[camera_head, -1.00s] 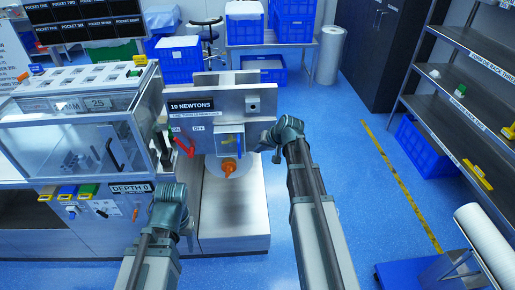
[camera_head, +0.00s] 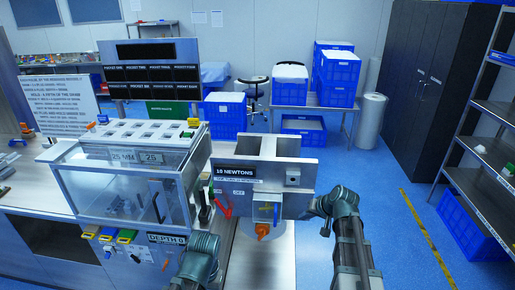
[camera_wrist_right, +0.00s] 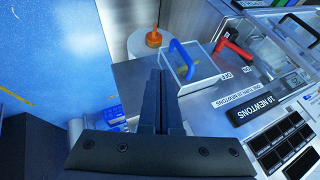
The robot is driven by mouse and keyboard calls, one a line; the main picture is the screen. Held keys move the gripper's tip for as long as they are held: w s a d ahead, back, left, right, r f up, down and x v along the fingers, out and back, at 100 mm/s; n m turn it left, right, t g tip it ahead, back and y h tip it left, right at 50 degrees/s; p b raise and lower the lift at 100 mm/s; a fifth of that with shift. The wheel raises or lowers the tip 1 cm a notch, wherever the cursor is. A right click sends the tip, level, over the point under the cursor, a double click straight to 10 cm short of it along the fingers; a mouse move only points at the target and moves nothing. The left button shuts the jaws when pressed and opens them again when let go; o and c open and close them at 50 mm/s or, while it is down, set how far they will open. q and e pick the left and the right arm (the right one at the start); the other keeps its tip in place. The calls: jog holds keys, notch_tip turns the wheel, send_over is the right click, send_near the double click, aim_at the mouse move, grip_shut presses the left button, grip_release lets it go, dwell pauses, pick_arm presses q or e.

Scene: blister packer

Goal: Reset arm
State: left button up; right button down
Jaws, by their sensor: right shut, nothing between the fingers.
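My right gripper (camera_wrist_right: 160,105) is shut and empty in the right wrist view, its two dark fingers together. It points at the front of the metal panel (camera_wrist_right: 140,75). In the head view my right arm (camera_head: 345,225) comes up from the bottom, right of the panel and its orange knob (camera_head: 263,230); the fingers are hard to make out there.
A clear-covered machine (camera_head: 130,180) with a "25 MM" label stands at left. The red lever (camera_head: 222,205) and blue handle (camera_wrist_right: 182,58) are close to the panel. Shelves (camera_head: 485,170) stand at far right, blue crates (camera_head: 290,85) behind. Blue floor is open right of my right arm.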

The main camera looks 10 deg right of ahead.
jog(key=s+a+f+n+g+b, duration=0.25)
jog(key=s+a+f, duration=0.2)
jog(key=a, duration=0.25)
jog(key=s+a+f+n+g+b, duration=0.1)
jog(key=s+a+f+g+b, duration=0.15)
jog(key=s+a+f, duration=0.4)
jog(key=s+a+f+n+g+h+b, duration=0.2)
jog(key=s+a+f+n+h+b, duration=0.2)
jog(key=s+a, duration=0.6)
jog(key=shift+s+h+b, duration=0.15)
jog(key=shift+h+b, duration=0.15)
jog(key=shift+b, duration=0.55)
jog(key=shift+f, duration=0.1)
